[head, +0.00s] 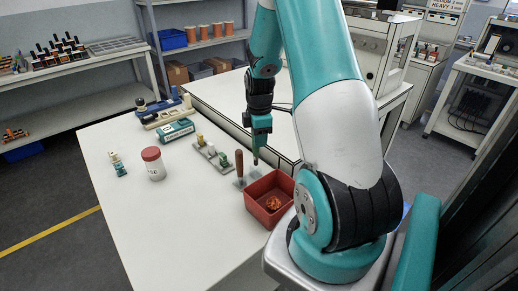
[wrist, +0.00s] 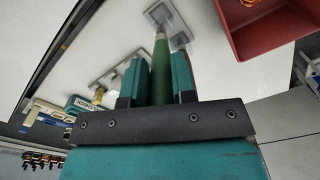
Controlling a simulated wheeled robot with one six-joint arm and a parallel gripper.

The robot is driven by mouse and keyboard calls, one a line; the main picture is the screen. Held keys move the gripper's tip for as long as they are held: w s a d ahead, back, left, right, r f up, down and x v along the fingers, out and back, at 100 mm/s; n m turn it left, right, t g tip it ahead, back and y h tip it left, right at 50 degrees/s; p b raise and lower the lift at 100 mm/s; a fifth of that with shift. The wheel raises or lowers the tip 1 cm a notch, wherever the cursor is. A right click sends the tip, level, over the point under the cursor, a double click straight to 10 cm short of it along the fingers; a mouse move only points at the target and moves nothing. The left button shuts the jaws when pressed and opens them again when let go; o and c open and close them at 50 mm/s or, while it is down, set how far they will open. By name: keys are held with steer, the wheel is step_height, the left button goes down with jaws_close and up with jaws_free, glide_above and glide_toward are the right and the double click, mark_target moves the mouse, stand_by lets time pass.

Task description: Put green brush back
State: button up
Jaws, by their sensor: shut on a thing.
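The green brush (wrist: 160,72) is upright between the two teal fingers of my gripper (wrist: 155,80), which is shut on its handle. In the wrist view, its narrower end points away toward the grey square blocks. In the head view, my gripper (head: 260,128) is above the table, and the brush (head: 255,150) hangs down from it, its lower end just above or at a small grey block (head: 254,173). I cannot tell whether the brush touches the block. A brown-handled tool (head: 239,162) stands in the neighbouring grey block (head: 240,183) to the left.
A grey rack (head: 222,165) with small parts, a teal box (head: 177,131), a red-lidded jar (head: 153,165) and a small bottle (head: 118,164) are to the left. The front-left table is clear.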

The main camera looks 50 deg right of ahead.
steer(key=shift+f, duration=2.35)
steer(key=shift+f, duration=0.15)
steer(key=o, duration=0.9)
